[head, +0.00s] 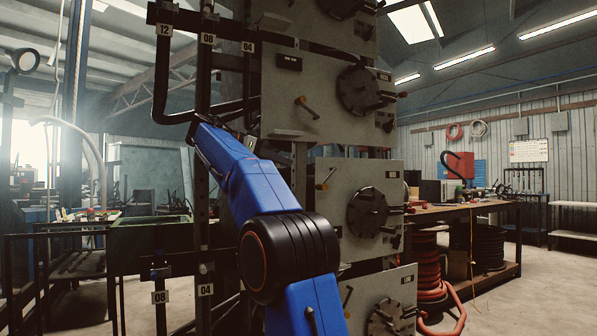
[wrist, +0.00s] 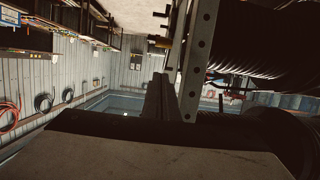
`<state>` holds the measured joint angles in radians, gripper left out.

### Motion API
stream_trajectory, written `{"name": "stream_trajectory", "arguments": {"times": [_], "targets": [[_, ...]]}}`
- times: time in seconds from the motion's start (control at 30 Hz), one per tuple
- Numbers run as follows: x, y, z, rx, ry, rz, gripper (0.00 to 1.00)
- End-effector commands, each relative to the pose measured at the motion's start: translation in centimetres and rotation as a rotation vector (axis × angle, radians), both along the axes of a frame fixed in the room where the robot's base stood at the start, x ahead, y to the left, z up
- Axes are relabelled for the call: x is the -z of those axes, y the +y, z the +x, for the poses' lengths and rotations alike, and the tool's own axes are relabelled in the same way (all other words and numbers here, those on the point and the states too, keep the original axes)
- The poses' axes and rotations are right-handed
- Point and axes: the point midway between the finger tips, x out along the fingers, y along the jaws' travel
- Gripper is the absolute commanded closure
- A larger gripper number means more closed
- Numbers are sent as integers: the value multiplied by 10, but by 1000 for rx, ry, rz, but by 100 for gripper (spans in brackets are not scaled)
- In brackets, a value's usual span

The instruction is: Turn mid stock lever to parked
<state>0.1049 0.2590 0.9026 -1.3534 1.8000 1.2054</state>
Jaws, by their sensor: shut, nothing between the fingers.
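A stack of grey panels stands in the middle of the head view. The middle panel (head: 340,222) has a small lever (head: 326,179) with a yellowish handle, slanting up to the right, left of a round dark hub (head: 367,212). The panel above has a similar lever (head: 306,107), slanting down to the right. I cannot read which label is the mid stock. My blue arm crosses in front of the stack's left side, and its end is mostly hidden in the head view. In the wrist view my gripper (wrist: 160,82) is shut and empty, beside a perforated metal upright (wrist: 196,70).
Dark pipes (head: 160,80) with numbered tags run along the stack's left side. A workbench (head: 470,208) stands at the right, with a red hose reel (head: 428,270) near the stack. Open floor (head: 530,300) shows at the lower right.

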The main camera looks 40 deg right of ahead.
Motion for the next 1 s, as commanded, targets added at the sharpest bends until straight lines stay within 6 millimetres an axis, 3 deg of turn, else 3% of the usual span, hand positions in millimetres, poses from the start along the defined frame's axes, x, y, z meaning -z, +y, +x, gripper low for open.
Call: {"name": "stream_trajectory", "arguments": {"times": [0.53, 0.8, 1.0], "targets": [[26, -86, -22, 3, 1, 0, 100], [54, -100, -25, 1, 1, -1, 100], [61, -104, -25, -1, -1, -1, 100]]}}
